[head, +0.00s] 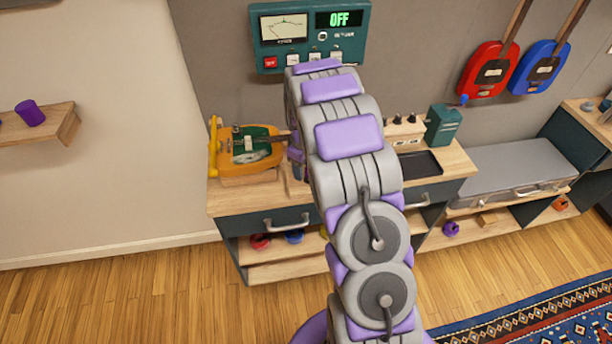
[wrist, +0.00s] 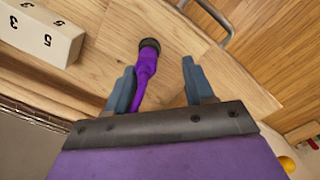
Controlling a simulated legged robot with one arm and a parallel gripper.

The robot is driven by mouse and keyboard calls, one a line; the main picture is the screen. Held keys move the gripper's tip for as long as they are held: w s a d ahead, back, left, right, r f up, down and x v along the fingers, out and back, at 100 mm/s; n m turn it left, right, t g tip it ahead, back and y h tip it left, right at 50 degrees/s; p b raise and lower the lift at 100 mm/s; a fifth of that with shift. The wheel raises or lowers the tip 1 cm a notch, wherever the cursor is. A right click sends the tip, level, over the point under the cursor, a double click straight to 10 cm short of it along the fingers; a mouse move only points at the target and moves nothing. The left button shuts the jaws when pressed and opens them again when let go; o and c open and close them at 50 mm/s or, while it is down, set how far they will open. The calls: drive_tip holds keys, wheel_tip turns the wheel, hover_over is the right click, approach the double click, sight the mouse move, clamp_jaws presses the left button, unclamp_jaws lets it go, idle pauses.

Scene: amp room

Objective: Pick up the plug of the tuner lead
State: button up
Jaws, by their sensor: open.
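In the wrist view a purple plug-like piece (wrist: 146,72) with a dark round end lies over the light wooden worktop (wrist: 105,60). I take it for the plug of the tuner lead; no cord shows clearly. My gripper (wrist: 158,66) is open, its two blue-grey fingers on either side of the purple piece. The piece is close to the left finger, with a wider gap to the right finger. Whether it touches the left finger I cannot tell. In the head view my arm hides most of the gripper and the plug. The teal tuner-like unit (head: 308,38) on the wall reads OFF.
A numbered pale block (wrist: 40,33) stands at the wrist view's upper left. An orange-green guitar (head: 250,147) lies left of my arm on the bench. A black tray (head: 419,163) and teal box (head: 443,125) stand to the right. A drawer handle (head: 287,224) juts from the front.

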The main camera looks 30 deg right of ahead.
drive_tip(key=shift+a+f, duration=0.1)
drive_tip(key=shift+f, duration=0.3)
drive_tip(key=d, duration=0.2)
drive_tip(key=shift+d+f, duration=0.15)
drive_tip(key=shift+d, duration=0.2)
drive_tip(key=shift+c, duration=0.6)
drive_tip(key=shift+d, duration=0.35)
drive_tip(key=shift+c, duration=1.5)
drive_tip(key=shift+a, duration=0.85)
drive_tip(key=shift+c, duration=1.4)
drive_tip(key=shift+a, duration=0.35)
clamp_jaws()
drive_tip(key=shift+d, duration=0.5)
